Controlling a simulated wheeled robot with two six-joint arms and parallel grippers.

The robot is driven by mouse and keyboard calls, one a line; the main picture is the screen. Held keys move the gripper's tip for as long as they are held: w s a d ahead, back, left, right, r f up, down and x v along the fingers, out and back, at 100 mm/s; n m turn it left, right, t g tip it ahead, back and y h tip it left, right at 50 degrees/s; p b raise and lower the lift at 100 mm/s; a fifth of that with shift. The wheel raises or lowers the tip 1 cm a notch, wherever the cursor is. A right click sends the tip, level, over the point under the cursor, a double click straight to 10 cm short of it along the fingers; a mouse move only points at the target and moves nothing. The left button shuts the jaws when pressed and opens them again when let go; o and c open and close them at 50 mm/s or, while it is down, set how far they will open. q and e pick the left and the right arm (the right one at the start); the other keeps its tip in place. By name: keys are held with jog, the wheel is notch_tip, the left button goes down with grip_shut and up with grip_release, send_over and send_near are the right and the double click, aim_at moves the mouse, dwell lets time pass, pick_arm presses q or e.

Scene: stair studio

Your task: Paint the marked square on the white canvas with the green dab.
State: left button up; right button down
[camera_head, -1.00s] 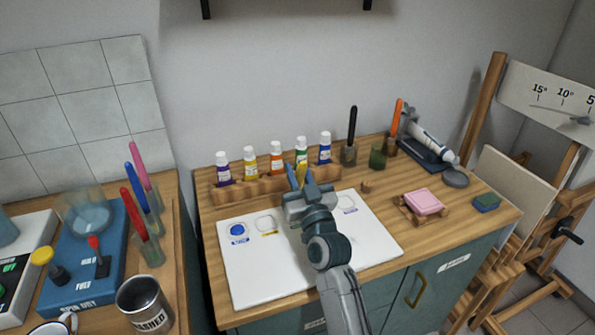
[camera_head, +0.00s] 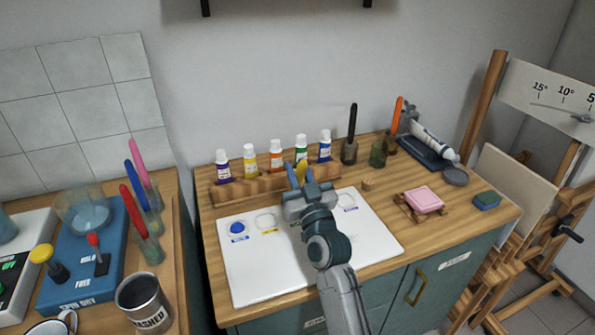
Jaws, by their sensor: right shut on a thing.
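My right gripper (camera_head: 297,180) reaches over the white palette board (camera_head: 262,275) on the wooden counter. The board has a blue dab (camera_head: 237,227) at left, a pale, yellow-labelled spot (camera_head: 266,220) and another pale spot (camera_head: 347,200) at right. The gripper and arm cover the stretch between; I cannot make out a green dab. A blank pale canvas (camera_head: 517,190) leans on the easel at far right; no marked square is clear on it. My left gripper is out of view.
Several paint bottles (camera_head: 249,162) stand in a wooden rack behind the board. Jars with a black brush (camera_head: 352,130) and an orange brush (camera_head: 397,120) stand behind. A pink sponge (camera_head: 424,199) is at right. A blue spin device (camera_head: 88,250) and metal cup (camera_head: 143,302) are at left.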

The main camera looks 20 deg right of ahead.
aim_at(302, 162)
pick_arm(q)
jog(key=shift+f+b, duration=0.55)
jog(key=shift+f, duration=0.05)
pick_arm(e)
jog(key=shift+f, duration=0.65)
dwell(0.8)
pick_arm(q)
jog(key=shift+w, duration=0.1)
